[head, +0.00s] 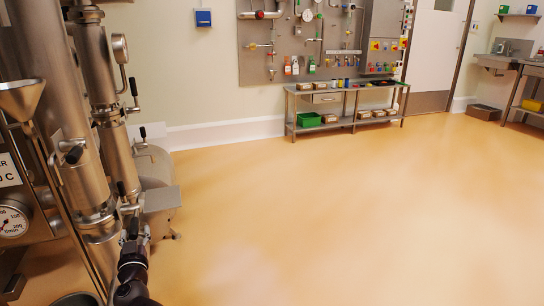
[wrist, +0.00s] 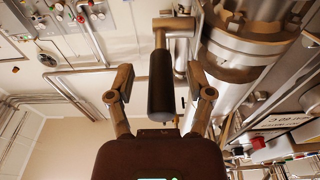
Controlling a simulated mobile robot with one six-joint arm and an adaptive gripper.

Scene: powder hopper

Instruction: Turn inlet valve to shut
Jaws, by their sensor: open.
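My gripper (wrist: 160,72) is open, with one finger on each side of a black valve handle (wrist: 161,88). The handle hangs from a metal stem beside a steel pipe (wrist: 238,55), and I see a gap between it and both fingers. No label shows that this is the inlet valve. In the head view my gripper (head: 133,246) is low at the left, by the steel column. The handle there is partly hidden by my gripper, and its contact cannot be told.
Other black-handled levers (head: 74,154) stick out from the steel columns (head: 68,110). A funnel (head: 22,98) and a dial gauge (head: 12,222) stand at the far left. A steel bench (head: 325,92) is at the back wall. The floor (head: 350,215) to the right is clear.

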